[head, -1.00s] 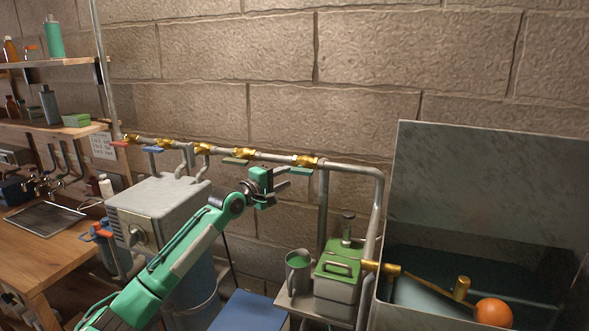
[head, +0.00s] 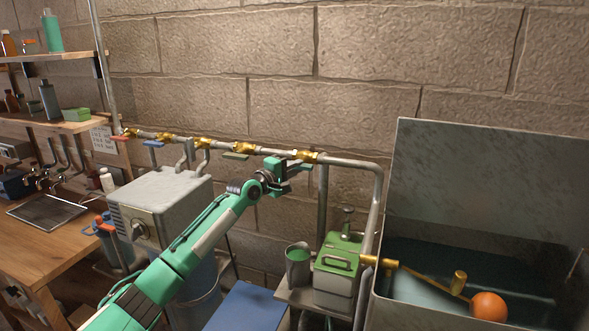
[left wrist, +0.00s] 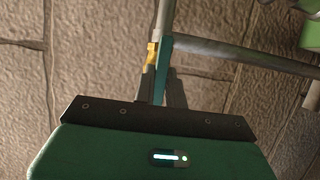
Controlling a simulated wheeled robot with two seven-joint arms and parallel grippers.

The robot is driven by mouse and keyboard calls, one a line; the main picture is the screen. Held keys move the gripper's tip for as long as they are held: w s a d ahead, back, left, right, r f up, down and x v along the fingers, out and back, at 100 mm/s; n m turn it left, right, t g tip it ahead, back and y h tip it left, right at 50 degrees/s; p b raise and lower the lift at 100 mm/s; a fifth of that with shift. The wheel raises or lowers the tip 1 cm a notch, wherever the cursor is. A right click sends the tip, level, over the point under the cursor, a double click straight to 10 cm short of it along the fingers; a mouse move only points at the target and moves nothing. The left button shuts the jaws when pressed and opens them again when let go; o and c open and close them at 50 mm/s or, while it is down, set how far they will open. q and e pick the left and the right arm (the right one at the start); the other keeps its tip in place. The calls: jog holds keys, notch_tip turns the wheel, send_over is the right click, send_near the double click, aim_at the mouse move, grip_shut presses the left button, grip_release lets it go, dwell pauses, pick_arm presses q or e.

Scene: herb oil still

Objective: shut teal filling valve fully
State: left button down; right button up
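The teal filling valve has a brass body (head: 307,157) at the right end of the wall pipe, and its teal lever (head: 304,167) is partly hidden by my left gripper (head: 290,175). In the left wrist view the teal lever (left wrist: 160,72) runs between the two dark fingers of my left gripper (left wrist: 160,92), with brass (left wrist: 152,52) beyond it. The fingers lie close along both sides of the lever; I cannot tell whether they press on it. My right gripper is not in view.
More brass valves with olive (head: 236,156), blue (head: 153,143) and red levers sit left along the same pipe. A grey boxy unit (head: 160,190) stands below the pipe. A green-topped can (head: 340,255) and an open metal tank (head: 480,200) stand to the right.

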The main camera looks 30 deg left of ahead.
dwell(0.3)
pick_arm(q)
jog(key=shift+d+r+m+g+y+p, duration=0.1)
jog(key=shift+m+g+y+p, duration=0.8)
jog(key=shift+m+p, duration=1)
jog(key=shift+d+r+m+g+y+p, duration=0.15)
jog(key=shift+m+g+y+p, duration=0.8)
jog(key=shift+m, duration=1.7)
jog(key=shift+d+f+m+g+y+p, duration=0.1)
jog(key=shift+m+g+y+p, duration=0.45)
jog(key=shift+m+y+p, duration=1.05)
jog(key=shift+m+h, duration=0.35)
jog(key=shift+m, duration=0.4)
jog(key=c, duration=1.5)
grip_release()
jog(key=shift+r, duration=0.1)
jog(key=shift+o, duration=0.2)
